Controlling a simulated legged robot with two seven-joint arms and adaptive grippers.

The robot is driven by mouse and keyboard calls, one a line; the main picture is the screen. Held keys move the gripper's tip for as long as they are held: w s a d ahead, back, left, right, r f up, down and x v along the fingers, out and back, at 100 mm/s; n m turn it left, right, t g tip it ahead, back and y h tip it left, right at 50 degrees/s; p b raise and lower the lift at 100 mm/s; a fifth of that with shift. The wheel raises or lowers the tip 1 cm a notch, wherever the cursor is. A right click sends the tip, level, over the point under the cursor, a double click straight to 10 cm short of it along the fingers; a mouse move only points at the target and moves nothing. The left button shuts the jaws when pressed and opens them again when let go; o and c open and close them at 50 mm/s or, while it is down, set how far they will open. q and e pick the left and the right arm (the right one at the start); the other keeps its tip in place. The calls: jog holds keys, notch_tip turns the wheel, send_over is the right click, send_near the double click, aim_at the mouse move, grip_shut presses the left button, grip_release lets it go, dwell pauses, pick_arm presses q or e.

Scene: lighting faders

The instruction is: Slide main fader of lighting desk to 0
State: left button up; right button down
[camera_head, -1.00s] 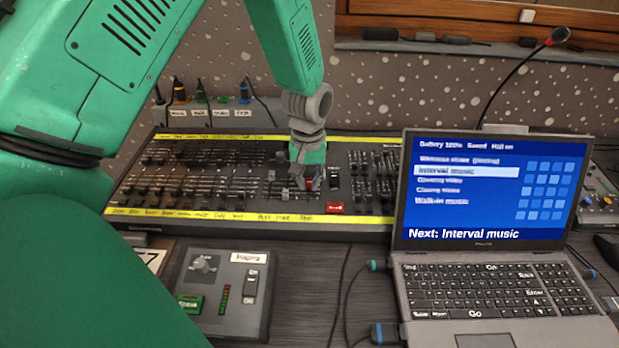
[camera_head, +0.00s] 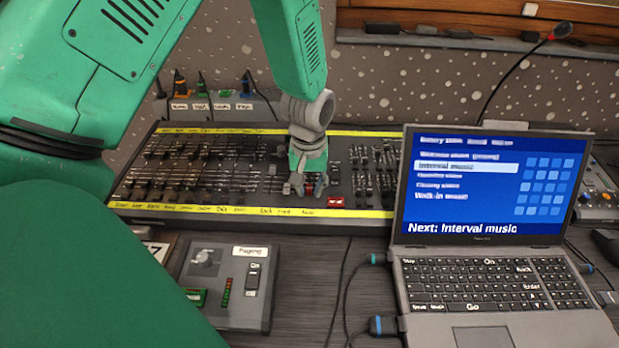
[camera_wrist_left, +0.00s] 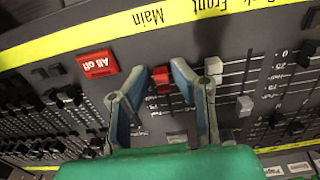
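The main fader's red knob (camera_wrist_left: 160,78) sits at the end of its slot nearest the yellow strip marked "Main" (camera_wrist_left: 148,18) in the left wrist view. The 0 mark beside this slot is not readable. My right gripper is not in view.
White-capped faders (camera_wrist_left: 213,66) stand on the other side. An open laptop (camera_head: 485,190) stands right of the desk, and a paging box (camera_head: 225,285) stands in front of it.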

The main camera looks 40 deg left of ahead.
aim_at(309, 199)
pick_arm(q)
jog(key=shift+r+p, duration=1.3)
jog(key=shift+p, duration=0.1)
jog(key=shift+f, duration=0.1)
jog(key=shift+r, duration=0.3)
notch_tip(309, 199, up, 11)
jog(key=shift+s+d+r, duration=0.15)
jog(key=shift+s+d, duration=0.15)
jog(key=shift+s, duration=0.1)
